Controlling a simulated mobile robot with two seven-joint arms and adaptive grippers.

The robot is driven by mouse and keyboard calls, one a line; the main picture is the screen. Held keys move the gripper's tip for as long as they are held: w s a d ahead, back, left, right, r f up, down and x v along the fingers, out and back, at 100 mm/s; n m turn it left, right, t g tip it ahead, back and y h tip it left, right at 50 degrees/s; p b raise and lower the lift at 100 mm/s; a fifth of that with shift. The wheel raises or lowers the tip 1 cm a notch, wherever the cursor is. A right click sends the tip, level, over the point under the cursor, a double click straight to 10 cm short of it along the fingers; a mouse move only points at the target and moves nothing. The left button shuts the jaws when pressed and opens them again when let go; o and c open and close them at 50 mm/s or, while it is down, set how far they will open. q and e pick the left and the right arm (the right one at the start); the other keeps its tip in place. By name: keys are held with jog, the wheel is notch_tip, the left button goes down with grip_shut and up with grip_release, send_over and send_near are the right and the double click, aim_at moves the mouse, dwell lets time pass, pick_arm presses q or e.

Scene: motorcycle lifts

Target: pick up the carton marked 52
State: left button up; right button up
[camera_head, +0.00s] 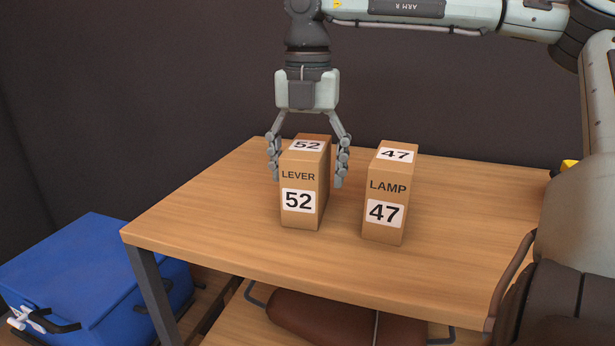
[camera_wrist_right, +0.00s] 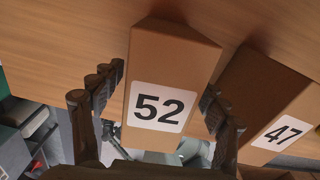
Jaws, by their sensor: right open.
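The carton marked 52 (camera_head: 303,185) stands upright on the wooden table, with LEVER printed on its front. My right gripper (camera_head: 308,178) points down over it, open, with one finger on each side of the carton. In the right wrist view the carton (camera_wrist_right: 172,75) lies between the two open fingers (camera_wrist_right: 160,105), with its white 52 label facing the camera. Whether the fingers touch its sides I cannot tell. My left gripper is not in view.
A carton marked 47 (camera_head: 388,195), printed LAMP, stands just right of carton 52 with a narrow gap. The table (camera_head: 210,215) is clear to the left. A blue box (camera_head: 85,270) is at lower left. A brown rounded object (camera_head: 345,318) is on the lower shelf.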

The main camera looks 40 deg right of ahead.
jog(key=c, duration=1.3)
jog(key=shift+c, duration=0.6)
jog(key=shift+r, duration=0.15)
